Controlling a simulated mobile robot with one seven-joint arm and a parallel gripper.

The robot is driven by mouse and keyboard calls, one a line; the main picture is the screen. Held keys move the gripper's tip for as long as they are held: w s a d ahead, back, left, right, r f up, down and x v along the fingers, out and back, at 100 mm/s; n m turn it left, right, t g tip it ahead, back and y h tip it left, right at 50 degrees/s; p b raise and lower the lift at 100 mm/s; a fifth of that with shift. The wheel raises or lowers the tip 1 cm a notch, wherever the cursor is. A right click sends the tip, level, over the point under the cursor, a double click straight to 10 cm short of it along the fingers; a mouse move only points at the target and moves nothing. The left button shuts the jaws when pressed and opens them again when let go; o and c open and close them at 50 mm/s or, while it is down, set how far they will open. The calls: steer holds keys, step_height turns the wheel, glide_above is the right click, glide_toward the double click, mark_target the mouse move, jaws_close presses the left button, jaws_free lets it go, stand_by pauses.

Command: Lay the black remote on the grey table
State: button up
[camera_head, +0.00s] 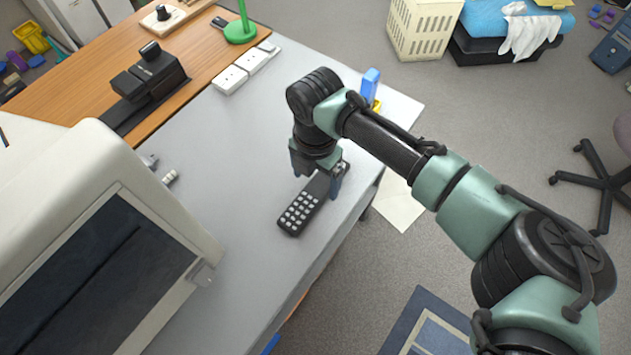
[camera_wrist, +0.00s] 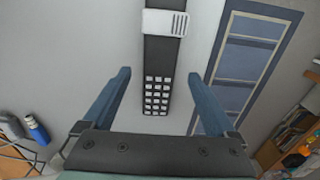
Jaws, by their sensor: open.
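The black remote (camera_head: 300,212), with rows of light keys, lies on the grey table (camera_head: 235,150) near its front right edge. My gripper (camera_head: 322,185) is low over the remote's upper right end, which it partly hides. In the wrist view my gripper (camera_wrist: 158,78) is open, with one blue finger on each side of the remote (camera_wrist: 157,95). The fingers look apart from it. A white slotted piece (camera_wrist: 165,22) shows above the keys there; I cannot tell whether it belongs to the remote.
A beige monitor (camera_head: 110,210) stands at the left. White sockets (camera_head: 245,68) and a wooden desk (camera_head: 100,65) are at the back. A blue item (camera_head: 371,82) stands near the right corner.

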mark_target(316, 191)
step_height(316, 191, up, 9)
stand_by(0.3)
steer(key=w+a+r+m+t+y, duration=0.1)
steer(key=w+a+r+t+y, duration=0.2)
steer(key=a+r, duration=0.5)
steer(key=w+a+r+m+t+y, duration=0.25)
steer(key=a+r, duration=0.35)
steer(key=a, duration=0.5)
steer(key=a+r+m+t+y, duration=0.1)
steer(key=a+r+t+y, duration=0.15)
steer(key=r, duration=0.55)
steer(key=a+r+m+t+y, duration=0.2)
steer(key=r+t, duration=0.1)
steer(key=r, duration=0.5)
steer(key=s+d+r+m+t+y, duration=0.1)
steer(key=s+d+r+m+t, duration=0.1)
steer(key=d+r+m+t, duration=0.5)
steer(key=s+d+r+m+t, duration=0.2)
steer(key=r, duration=0.8)
steer(key=s+d+r+m+t+h, duration=0.3)
steer(key=s+d+m+h, duration=0.1)
steer(key=d+m+h, duration=0.1)
steer(key=s+d+r+m+t+h, duration=0.2)
steer(key=s+d+m+t+h, duration=0.2)
steer(key=d+m+h, duration=0.2)
steer(key=d+m, duration=0.2)
steer(key=d, duration=0.1)
steer(key=shift+s+d+r, duration=0.3)
steer(key=shift+s+r, duration=0.1)
